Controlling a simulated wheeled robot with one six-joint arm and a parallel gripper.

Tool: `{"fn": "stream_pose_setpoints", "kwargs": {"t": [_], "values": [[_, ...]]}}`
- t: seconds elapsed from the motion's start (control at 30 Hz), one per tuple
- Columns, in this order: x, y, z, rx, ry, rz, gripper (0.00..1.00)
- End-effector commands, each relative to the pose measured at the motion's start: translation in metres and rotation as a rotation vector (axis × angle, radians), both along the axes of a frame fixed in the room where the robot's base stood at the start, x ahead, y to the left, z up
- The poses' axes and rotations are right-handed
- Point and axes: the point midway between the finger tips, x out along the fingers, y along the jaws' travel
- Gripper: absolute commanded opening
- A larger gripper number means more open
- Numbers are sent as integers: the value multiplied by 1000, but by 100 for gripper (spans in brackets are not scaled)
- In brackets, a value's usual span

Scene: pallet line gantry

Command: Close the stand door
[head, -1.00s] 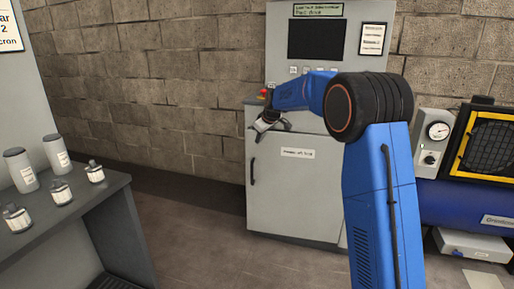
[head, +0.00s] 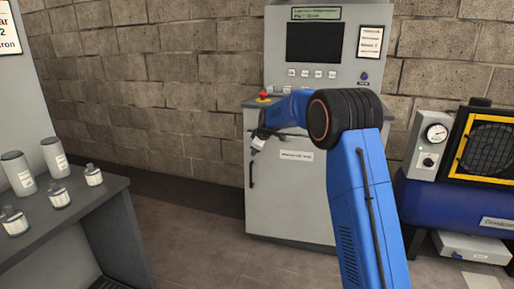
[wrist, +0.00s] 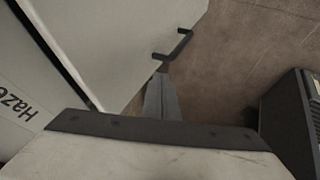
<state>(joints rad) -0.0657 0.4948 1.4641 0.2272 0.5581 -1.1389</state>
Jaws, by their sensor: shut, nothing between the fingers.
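The stand is a grey cabinet (head: 381,45) with a dark screen on its upper part. Its door (head: 290,195) is a pale grey panel with a small label and an upright black handle (head: 251,174) near its left edge. From these views I cannot tell whether it stands ajar. My gripper (head: 256,143) is shut and empty, at the door's upper left, just above the handle. In the wrist view the shut fingers (wrist: 162,98) point along a pale panel with a dark handle (wrist: 175,47). I cannot tell whether they touch it.
A dark bench (head: 70,215) with several grey and white bottles stands at the left. A blue machine (head: 430,200) with a gauge and a yellow-framed grille stands at the right. A red button (head: 263,96) sits on the stand's ledge. Floor is clear between bench and stand.

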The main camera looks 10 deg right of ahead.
Motion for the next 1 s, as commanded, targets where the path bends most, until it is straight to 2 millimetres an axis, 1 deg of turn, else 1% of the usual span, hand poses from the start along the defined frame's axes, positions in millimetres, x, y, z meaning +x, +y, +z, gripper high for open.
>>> {"fn": "stream_pose_setpoints", "kwargs": {"t": [0.03,0.07,0.2,0.33,0.5,0.87,1.0], "values": [[6,2,-9,0,2,0,0],[8,3,-13,0,2,0,0],[27,-7,-10,1,0,-2,0],[37,-11,-10,1,0,-2,0],[43,-14,-9,1,0,-1,0],[45,-14,-9,0,1,-2,0],[58,-19,-10,0,1,-26,0]]}}
